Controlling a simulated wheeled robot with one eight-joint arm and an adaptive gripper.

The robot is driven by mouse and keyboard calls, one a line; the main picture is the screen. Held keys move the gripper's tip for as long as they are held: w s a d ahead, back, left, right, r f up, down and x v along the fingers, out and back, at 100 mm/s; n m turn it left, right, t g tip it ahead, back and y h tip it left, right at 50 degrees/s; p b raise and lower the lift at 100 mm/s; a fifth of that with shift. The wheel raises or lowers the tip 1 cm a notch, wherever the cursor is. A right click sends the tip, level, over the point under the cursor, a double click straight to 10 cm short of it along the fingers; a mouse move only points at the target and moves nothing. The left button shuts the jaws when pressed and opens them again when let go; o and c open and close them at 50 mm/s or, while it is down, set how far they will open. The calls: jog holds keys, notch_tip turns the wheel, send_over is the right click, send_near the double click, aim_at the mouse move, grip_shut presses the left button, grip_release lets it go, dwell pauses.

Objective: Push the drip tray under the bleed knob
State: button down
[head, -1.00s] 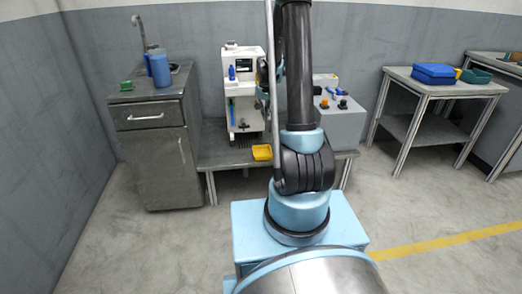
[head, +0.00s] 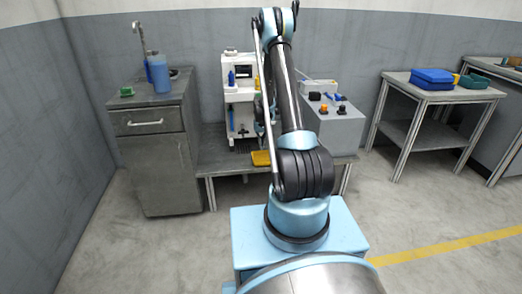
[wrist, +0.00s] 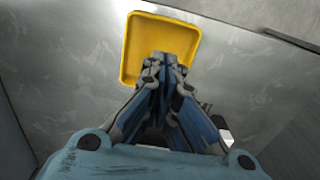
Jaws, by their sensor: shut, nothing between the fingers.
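The yellow drip tray (head: 261,158) lies near the front edge of the low bench, in front of the white machine (head: 240,92). In the wrist view the tray (wrist: 145,40) is at the top, an open shallow box with a raised rim. My gripper (wrist: 165,62) is shut and empty, pointing at the tray, its tips overlapping the tray's lower part in the picture. I cannot tell whether they touch it. In the head view my arm hides part of the gripper. I cannot make out the bleed knob clearly.
A grey box (head: 335,125) with dark and orange knobs stands right of the machine. A cabinet (head: 155,150) with a blue bottle (head: 158,72) is at the left. A side table (head: 440,92) with a blue case stands at the right. Bare metal bench surrounds the tray.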

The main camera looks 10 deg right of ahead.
aim_at(260, 155)
notch_tip(260, 155, down, 9)
jog(key=shift+f, duration=0.2)
jog(key=shift+w+r, duration=0.1)
jog(key=shift+w, duration=1.9)
jog(key=shift+w, duration=1.55)
jog(key=shift+s, duration=0.15)
